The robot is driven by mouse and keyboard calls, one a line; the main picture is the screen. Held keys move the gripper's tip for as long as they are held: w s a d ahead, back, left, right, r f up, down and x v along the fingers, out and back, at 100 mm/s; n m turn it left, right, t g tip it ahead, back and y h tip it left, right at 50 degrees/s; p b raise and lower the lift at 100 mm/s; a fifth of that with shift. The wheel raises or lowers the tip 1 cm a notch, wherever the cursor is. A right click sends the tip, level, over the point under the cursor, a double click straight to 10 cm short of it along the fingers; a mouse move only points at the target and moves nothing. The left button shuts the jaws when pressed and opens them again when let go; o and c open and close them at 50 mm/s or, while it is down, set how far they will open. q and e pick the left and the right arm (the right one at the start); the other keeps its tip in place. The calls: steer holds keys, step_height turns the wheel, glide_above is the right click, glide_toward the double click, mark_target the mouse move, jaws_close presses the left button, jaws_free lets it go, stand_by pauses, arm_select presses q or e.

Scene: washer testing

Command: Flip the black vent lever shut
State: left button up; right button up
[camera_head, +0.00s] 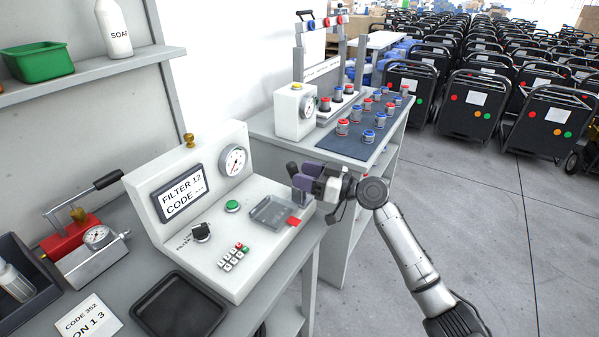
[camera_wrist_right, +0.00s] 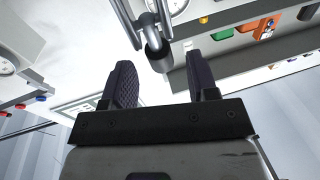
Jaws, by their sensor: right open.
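A black-gripped lever (camera_head: 107,180) sticks up from the red hand-pump unit (camera_head: 68,236) at the left. A small black handle (camera_head: 304,13) also tops the far test stand. I cannot tell which, if either, is the vent lever. My right gripper (camera_head: 299,176) is at the right end of the white console (camera_head: 205,215), far from both. In the right wrist view its dark fingers (camera_wrist_right: 162,78) are apart, and a grey metal rod with a dark round end (camera_wrist_right: 157,48) shows just beyond and between them. I cannot tell whether they touch it. My left gripper is out of view.
A black tray (camera_head: 174,305) lies in front. Several red and blue capped parts stand on a dark mat (camera_head: 343,146) behind. Floor at right is clear up to black carts (camera_head: 480,105).

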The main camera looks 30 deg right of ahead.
steer(key=p+v, duration=0.1)
steer(key=v, duration=1.1)
steer(key=shift+p, duration=0.3)
